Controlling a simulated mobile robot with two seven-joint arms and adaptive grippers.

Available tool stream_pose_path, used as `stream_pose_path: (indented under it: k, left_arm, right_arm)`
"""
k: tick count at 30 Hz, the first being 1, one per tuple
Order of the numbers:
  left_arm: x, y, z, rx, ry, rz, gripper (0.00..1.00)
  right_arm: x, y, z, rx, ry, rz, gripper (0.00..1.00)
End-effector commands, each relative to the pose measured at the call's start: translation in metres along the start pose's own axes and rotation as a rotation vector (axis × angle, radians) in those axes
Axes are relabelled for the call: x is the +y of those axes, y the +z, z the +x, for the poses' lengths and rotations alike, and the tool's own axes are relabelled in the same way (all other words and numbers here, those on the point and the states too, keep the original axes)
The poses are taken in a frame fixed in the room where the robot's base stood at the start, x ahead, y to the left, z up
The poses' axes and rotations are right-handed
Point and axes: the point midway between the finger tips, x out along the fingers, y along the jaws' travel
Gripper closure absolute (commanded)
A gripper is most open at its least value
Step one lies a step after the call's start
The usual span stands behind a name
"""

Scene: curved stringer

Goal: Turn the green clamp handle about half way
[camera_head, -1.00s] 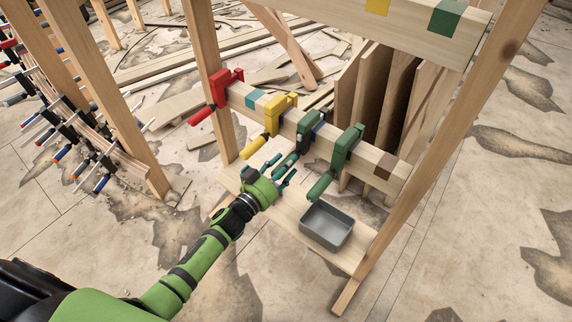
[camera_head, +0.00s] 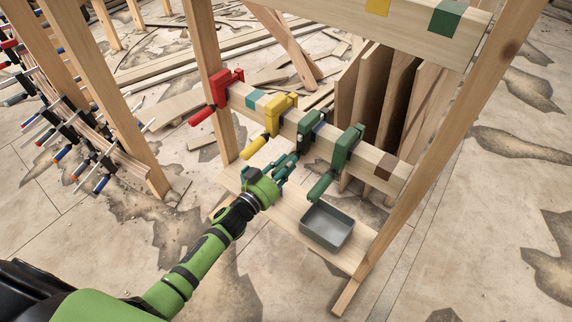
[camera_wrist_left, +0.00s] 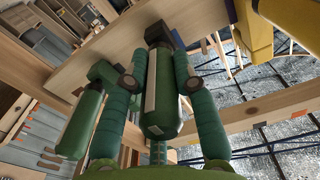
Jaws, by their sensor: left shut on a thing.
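A green clamp (camera_head: 309,124) with a bit of blue on its side grips the wooden rail between the yellow clamp and another green clamp. Its green handle (camera_wrist_left: 160,95) points down toward my left gripper (camera_head: 281,168). My left gripper (camera_wrist_left: 160,80) is shut on this handle, with one teal finger along each side of it in the left wrist view. A pale strip runs along the handle's left side. In the head view the fingers hide most of the handle. My right gripper is not in view.
A second green clamp (camera_head: 346,148) hangs close on the right, and a yellow clamp (camera_head: 279,116) and red clamp (camera_head: 224,88) on the left. A grey metal tray (camera_head: 327,226) sits on the low shelf. Wooden posts (camera_head: 425,150) flank the rail.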

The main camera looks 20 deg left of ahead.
Motion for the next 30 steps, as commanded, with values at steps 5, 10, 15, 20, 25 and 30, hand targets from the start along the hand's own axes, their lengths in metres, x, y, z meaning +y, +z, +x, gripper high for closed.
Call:
stream_pose_path:
  k: [5, 10, 15, 20, 25, 30]
  left_arm:
    - [0.000, 0.001, 0.000, -0.001, 0.000, 0.123, 1.00]
    - [0.000, 0.001, 0.000, -0.001, 0.000, 0.278, 1.00]
    - [-0.001, 0.002, -0.001, -0.002, 0.000, 0.440, 1.00]
    - [-0.001, 0.002, -0.001, -0.002, 0.000, 0.593, 1.00]
    - [-0.001, 0.002, -0.001, -0.002, 0.000, 0.755, 1.00]
    - [-0.001, 0.002, -0.001, -0.002, 0.000, 0.917, 1.00]
  right_arm:
    - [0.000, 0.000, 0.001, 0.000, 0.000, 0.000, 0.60]
    - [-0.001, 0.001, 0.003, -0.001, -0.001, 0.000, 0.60]
    - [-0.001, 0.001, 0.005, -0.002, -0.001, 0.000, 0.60]
    - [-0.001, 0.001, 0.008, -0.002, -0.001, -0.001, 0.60]
    - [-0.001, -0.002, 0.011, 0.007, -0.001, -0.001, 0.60]
    - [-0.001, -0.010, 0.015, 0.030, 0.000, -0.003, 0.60]
